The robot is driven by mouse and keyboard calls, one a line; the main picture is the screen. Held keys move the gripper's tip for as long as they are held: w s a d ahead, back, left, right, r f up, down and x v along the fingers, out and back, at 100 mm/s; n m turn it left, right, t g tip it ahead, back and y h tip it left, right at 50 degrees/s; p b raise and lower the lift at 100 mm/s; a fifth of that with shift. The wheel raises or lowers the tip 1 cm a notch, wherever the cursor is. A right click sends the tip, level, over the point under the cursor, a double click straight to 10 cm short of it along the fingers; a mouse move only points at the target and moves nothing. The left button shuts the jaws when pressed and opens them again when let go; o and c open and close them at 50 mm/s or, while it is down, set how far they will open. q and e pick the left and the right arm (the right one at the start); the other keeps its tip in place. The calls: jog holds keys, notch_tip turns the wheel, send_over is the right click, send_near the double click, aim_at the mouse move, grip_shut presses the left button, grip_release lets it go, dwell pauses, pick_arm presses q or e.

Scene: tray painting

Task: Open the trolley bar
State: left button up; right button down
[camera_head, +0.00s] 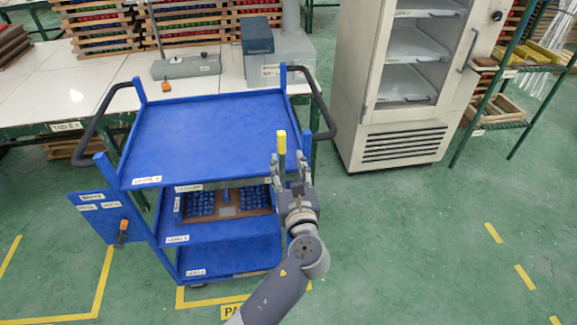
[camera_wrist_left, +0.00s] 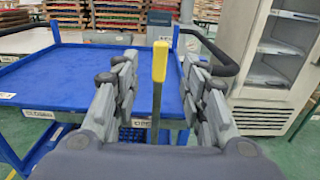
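The blue trolley (camera_head: 205,130) stands left of centre in the head view, with a top tray and lower shelves. An upright thin bar with a yellow top (camera_head: 282,142) is at its front right corner. In the left wrist view the yellow top (camera_wrist_left: 160,60) stands between the fingers. My left gripper (camera_head: 287,168) is open at that corner, its fingers spread on either side of the bar, with gaps visible in the left wrist view (camera_wrist_left: 160,85). Whether any finger touches the bar lower down is hidden. My right gripper is not in view.
Black handles (camera_head: 322,108) curve out from the trolley's sides. A blue panel (camera_head: 99,215) stands out at its left. A white table (camera_head: 60,90) is behind and a glass-door cabinet (camera_head: 400,90) at the back right. The green floor at right is clear.

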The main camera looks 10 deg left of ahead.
pick_arm(q)
jog(key=shift+w+a+f, duration=0.1)
jog(key=shift+a, duration=0.15)
jog(key=c, duration=0.7)
jog(key=a+m+t+h+b, duration=0.1)
jog(key=a+m+h, duration=0.1)
jog(key=a+m, duration=0.1)
jog(key=w+a+m+t+h+b, duration=0.1)
jog(key=a+m+h+b, duration=0.1)
jog(key=m, duration=0.3)
jog(key=a+m+t+h+b, duration=0.1)
jog(key=a+m+h, duration=0.1)
jog(key=a+m, duration=0.2)
jog(key=shift+w+a+t+h, duration=0.3)
jog(key=shift+a+t+h, duration=0.1)
jog(key=shift+a, duration=0.15)
grip_shut()
jog(key=s+a+f+m+g+h+b, duration=0.2)
jog(key=a+m+g+h+b, duration=0.4)
jog(key=m, duration=0.8)
jog(key=w+d+m+h+p, duration=0.1)
jog(key=w+d+p, duration=0.4)
jog(key=w+d, duration=0.3)
jog(key=shift+w+d+t+p, duration=0.3)
jog(key=shift+w+d+p, duration=0.1)
jog(key=shift+w, duration=0.35)
